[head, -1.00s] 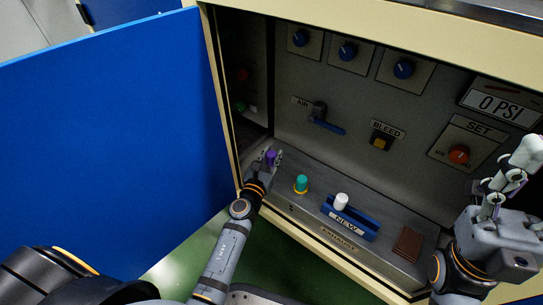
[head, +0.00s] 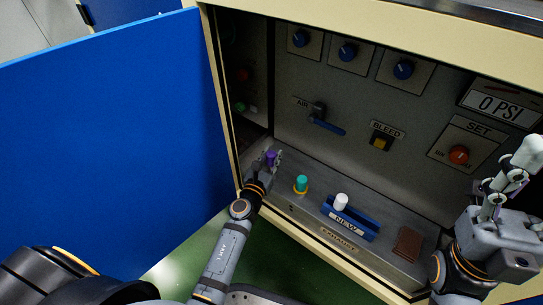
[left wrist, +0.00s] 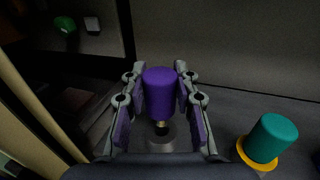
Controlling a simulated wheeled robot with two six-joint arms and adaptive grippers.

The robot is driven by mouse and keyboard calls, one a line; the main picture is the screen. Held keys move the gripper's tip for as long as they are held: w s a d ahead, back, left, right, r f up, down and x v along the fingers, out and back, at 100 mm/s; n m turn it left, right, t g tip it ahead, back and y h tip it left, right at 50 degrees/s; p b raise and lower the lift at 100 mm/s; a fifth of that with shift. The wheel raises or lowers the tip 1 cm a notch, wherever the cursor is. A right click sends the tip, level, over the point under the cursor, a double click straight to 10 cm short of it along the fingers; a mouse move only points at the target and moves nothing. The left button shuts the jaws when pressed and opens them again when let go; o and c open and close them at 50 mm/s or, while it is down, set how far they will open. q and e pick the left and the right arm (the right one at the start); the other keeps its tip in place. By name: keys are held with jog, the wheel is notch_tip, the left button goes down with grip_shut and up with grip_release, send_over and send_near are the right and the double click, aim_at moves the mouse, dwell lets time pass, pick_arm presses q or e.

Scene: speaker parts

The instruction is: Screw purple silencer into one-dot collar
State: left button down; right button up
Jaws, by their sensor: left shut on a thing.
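The purple silencer (left wrist: 160,92) stands upright between the fingers of my left gripper (left wrist: 161,110), which is shut on it. It also shows small in the head view (head: 270,158). Its brass thread points down at a grey round collar (left wrist: 156,136) on the ledge. The thread's lower end meets the collar's middle, but I cannot tell how deep it sits. No dot marks on the collar can be made out. My right gripper (head: 507,190) is at the right of the head view, away from the ledge, and its fingertips are not clear.
A teal silencer (left wrist: 273,138) stands in a yellow ring to the right. Further right are a blue NEW holder (head: 350,217) with a white silencer (head: 341,202) and a brown block (head: 408,243). The blue door (head: 110,140) hangs open at left. The gauge (head: 500,106) reads 0 PSI.

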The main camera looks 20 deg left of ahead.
aim_at(270, 166)
pick_arm(q)
jog(key=shift+f, duration=0.15)
jog(key=shift+f+b, duration=0.35)
jog(key=shift+b, duration=0.2)
jog(key=shift+f+b, duration=1.05)
jog(key=c, duration=0.9)
grip_release()
jog(key=shift+r, duration=0.1)
jog(key=shift+c, duration=0.2)
jog(key=s, duration=0.7)
jog(key=shift+s+a, duration=0.2)
jog(key=shift+s, duration=0.05)
